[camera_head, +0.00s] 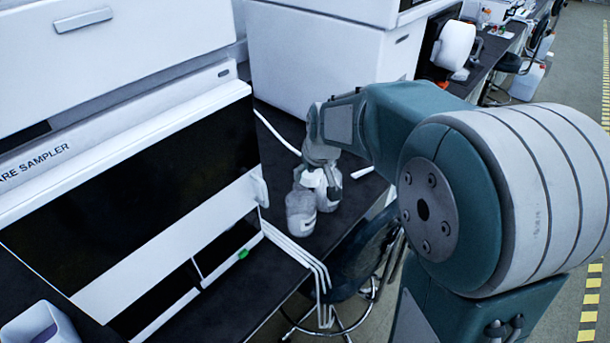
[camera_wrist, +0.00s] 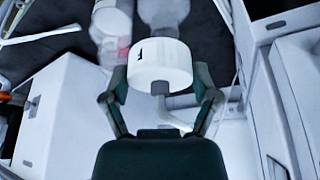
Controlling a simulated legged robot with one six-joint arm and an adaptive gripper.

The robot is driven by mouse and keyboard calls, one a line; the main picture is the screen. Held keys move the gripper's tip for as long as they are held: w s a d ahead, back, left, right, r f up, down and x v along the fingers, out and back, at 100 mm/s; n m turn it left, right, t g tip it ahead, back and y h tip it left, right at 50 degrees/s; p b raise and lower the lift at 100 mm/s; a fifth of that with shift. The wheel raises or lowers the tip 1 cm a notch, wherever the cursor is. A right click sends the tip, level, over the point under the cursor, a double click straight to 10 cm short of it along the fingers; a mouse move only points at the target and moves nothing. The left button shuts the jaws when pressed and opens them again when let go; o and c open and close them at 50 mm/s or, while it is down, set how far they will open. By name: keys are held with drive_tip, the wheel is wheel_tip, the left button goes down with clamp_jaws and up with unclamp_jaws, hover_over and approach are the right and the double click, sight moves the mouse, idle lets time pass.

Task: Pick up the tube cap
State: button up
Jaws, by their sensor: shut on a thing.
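The tube cap (camera_wrist: 160,66) is a white, short, wide cylinder with a small black mark, in the middle of the wrist view. My gripper (camera_wrist: 160,80) has one finger on each side of it and is shut on it. A clear bottle (camera_wrist: 164,12) shows right behind the cap; I cannot tell whether the cap still touches it. In the head view my gripper (camera_head: 321,158) points down over the dark bench, just above the bottles.
A clear bottle with a white label (camera_head: 300,212) stands close beside my gripper. A white sampler machine (camera_head: 120,170) fills the left, and a white box-shaped instrument (camera_head: 325,65) stands behind. Thin white tubes (camera_head: 300,258) run over the bench edge. A stool (camera_head: 350,290) stands below.

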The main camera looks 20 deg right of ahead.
drive_tip(key=s+d+r, duration=0.2)
drive_tip(key=s+r, duration=0.2)
drive_tip(key=s, duration=0.4)
drive_tip(key=shift+s+d, duration=0.15)
drive_tip(key=shift+s, duration=0.25)
